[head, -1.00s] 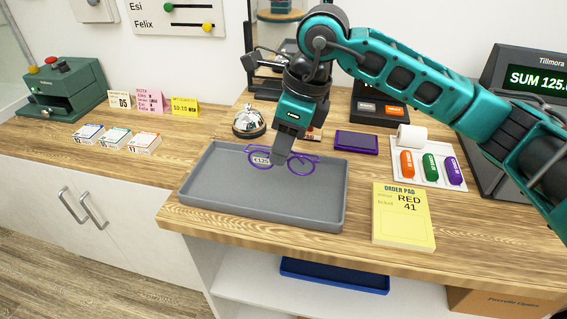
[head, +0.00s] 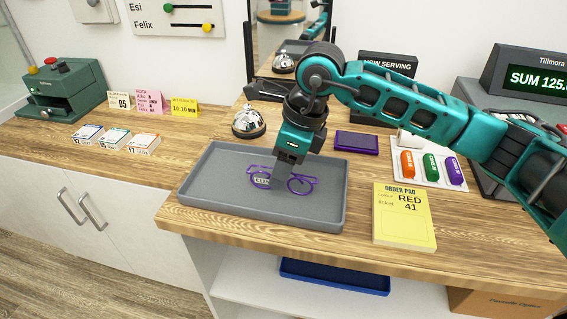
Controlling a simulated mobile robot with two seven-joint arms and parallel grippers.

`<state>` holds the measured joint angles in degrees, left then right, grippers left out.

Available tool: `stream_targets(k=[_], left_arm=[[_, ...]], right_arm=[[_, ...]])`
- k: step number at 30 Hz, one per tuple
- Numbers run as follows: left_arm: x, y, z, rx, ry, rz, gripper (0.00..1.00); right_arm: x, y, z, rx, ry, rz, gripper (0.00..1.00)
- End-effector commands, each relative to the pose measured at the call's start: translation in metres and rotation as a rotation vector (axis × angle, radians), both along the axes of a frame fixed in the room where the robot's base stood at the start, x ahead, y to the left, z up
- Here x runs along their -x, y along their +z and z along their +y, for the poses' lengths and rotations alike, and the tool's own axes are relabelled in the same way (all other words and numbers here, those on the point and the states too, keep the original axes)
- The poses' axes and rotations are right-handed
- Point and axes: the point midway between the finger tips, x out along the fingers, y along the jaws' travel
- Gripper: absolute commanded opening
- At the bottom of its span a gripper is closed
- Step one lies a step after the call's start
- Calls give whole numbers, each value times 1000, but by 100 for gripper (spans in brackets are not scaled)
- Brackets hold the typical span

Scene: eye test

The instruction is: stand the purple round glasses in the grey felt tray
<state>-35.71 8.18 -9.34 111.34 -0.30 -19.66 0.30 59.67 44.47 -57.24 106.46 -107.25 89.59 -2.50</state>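The purple round glasses (head: 303,179) are inside the outline of the grey felt tray (head: 325,219), near its middle. A small white tag shows at the left lens. My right gripper (head: 277,186) points down over the tray, its fingers closed at the middle of the glasses and hiding the bridge. The glasses look tilted, lenses towards the front; I cannot tell whether they touch the tray floor. The rest of the tray is empty. My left gripper is not in view.
A bell (head: 248,122) stands behind the tray, a purple pad (head: 356,142) behind right. A yellow order pad (head: 404,222) lies to the right, beside a white tray (head: 461,186) of coloured cases. The counter's front edge is close to the tray. A mirror stands behind.

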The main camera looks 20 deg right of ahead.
Motion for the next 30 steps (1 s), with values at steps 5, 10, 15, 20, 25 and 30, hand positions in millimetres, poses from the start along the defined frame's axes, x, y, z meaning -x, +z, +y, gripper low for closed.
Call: stream_targets(k=[5, 10, 15, 20, 25, 30], left_arm=[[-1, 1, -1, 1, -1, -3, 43], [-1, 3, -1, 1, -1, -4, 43], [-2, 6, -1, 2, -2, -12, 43], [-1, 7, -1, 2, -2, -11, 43], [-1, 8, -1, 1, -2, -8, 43], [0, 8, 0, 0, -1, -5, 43]], right_arm=[[0, 0, 0, 0, 0, 0, 60], [0, 2, 0, 0, 0, 0, 60], [1, 17, -3, 0, -1, -4, 60], [6, 51, -11, 0, -1, -6, 60], [12, 86, -19, 1, -1, -5, 60], [16, 109, -24, 0, -1, -2, 60]])
